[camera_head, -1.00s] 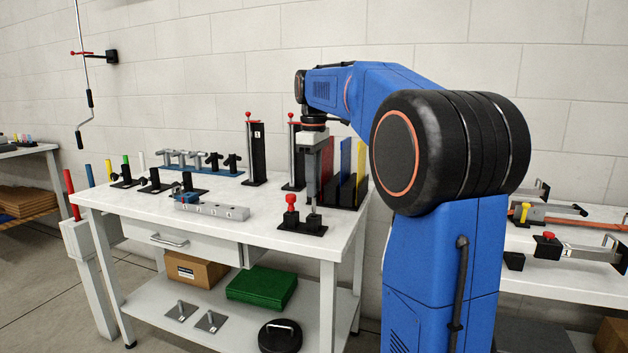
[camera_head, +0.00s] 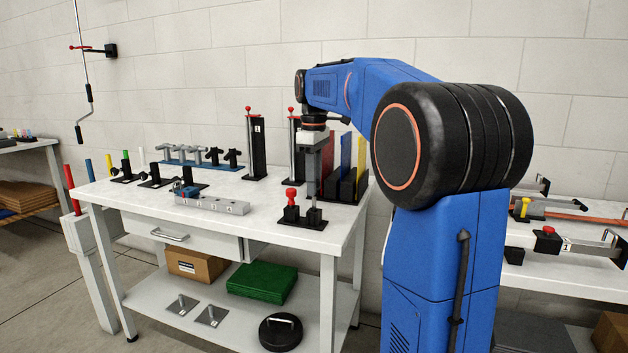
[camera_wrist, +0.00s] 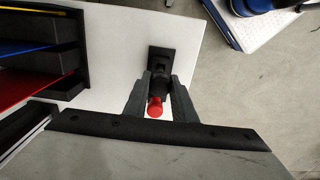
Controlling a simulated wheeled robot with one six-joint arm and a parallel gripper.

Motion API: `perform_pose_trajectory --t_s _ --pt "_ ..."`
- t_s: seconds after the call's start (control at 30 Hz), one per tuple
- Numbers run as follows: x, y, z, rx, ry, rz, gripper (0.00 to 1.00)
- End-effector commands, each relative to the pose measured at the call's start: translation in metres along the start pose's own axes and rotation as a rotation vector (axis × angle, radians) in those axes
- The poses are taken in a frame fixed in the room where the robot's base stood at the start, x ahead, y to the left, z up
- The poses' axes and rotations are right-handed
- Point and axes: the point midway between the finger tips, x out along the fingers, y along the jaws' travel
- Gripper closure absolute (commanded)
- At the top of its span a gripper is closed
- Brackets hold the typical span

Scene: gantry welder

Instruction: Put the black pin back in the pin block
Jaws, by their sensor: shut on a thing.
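The black pin (camera_wrist: 160,84) is mostly hidden between the fingers of my gripper (camera_wrist: 160,92), which is shut on it. In the head view my gripper (camera_head: 313,196) points straight down over the right socket of the pin block (camera_head: 301,222), near the bench's front right corner. The pin is in line with that socket; how deep it sits I cannot tell. The pin block is a black base and also shows in the wrist view (camera_wrist: 161,52). A red-knobbed pin (camera_head: 291,194) stands in its left socket; its red top (camera_wrist: 155,107) shows close to my fingers.
A steel block with holes (camera_head: 212,205) lies to the left on the white bench (camera_head: 255,226). Upright red, blue and yellow plates (camera_head: 346,153) stand in a black rack close behind my gripper. Tall black stands (camera_head: 257,147) with red-topped rods rise at the back.

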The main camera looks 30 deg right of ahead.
Motion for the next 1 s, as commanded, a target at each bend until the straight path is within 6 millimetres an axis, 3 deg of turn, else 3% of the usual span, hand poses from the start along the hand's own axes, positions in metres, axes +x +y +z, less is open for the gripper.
perform_pose_trajectory --t_s 1.0 --pt "0.033 0.000 0.000 0.000 0.000 0.000 0.99"
